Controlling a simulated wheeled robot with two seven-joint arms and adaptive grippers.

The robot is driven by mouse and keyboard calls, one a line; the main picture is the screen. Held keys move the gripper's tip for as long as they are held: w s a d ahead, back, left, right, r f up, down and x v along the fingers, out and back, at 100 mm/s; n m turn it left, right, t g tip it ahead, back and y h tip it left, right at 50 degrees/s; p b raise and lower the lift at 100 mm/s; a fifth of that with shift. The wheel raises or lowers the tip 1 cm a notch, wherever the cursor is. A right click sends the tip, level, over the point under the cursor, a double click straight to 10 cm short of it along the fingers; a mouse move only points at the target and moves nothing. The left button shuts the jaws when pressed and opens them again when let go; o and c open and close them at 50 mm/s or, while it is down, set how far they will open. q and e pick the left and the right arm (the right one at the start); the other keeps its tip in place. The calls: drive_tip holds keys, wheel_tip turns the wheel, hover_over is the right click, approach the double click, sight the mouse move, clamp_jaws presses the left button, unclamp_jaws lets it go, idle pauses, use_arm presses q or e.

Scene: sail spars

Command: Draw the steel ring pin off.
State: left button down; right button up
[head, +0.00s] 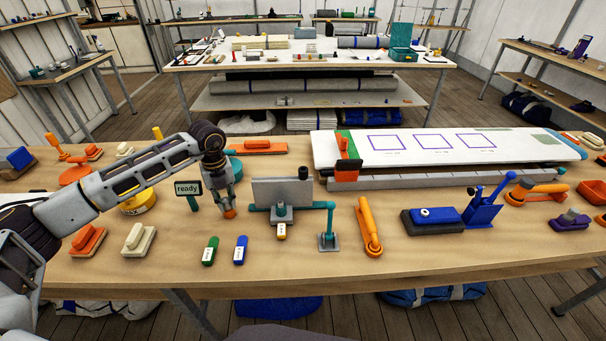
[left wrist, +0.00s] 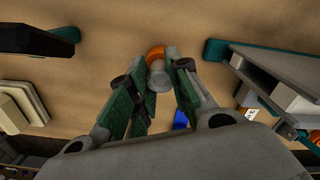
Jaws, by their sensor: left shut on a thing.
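My left gripper (head: 226,200) reaches down to the near-left part of the bench, just right of the "ready" sign. Its green-sided fingers (left wrist: 162,82) are shut on a small grey rounded piece (left wrist: 158,77). An orange part (left wrist: 155,52) shows just beyond that piece. In the head view an orange tip (head: 229,212) shows under the fingers, at the bench top. I cannot tell whether the grey piece is the steel ring pin. My right gripper is not in view.
The "ready" sign (head: 187,188) stands close left of the gripper. A grey upright plate on a teal fixture (head: 282,192) stands close right. Green (head: 210,251) and blue (head: 240,250) tags lie in front. A long white board (head: 450,145) fills the back right.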

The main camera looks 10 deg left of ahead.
use_arm(q)
drive_tip(key=shift+r, duration=0.35)
drive_tip(key=shift+r+p, duration=0.55)
drive_tip(key=shift+r, duration=0.05)
drive_tip(key=shift+r+p, duration=0.6)
drive_tip(key=shift+r, duration=0.85)
drive_tip(key=shift+r+p, duration=0.8)
drive_tip(key=shift+r, duration=0.2)
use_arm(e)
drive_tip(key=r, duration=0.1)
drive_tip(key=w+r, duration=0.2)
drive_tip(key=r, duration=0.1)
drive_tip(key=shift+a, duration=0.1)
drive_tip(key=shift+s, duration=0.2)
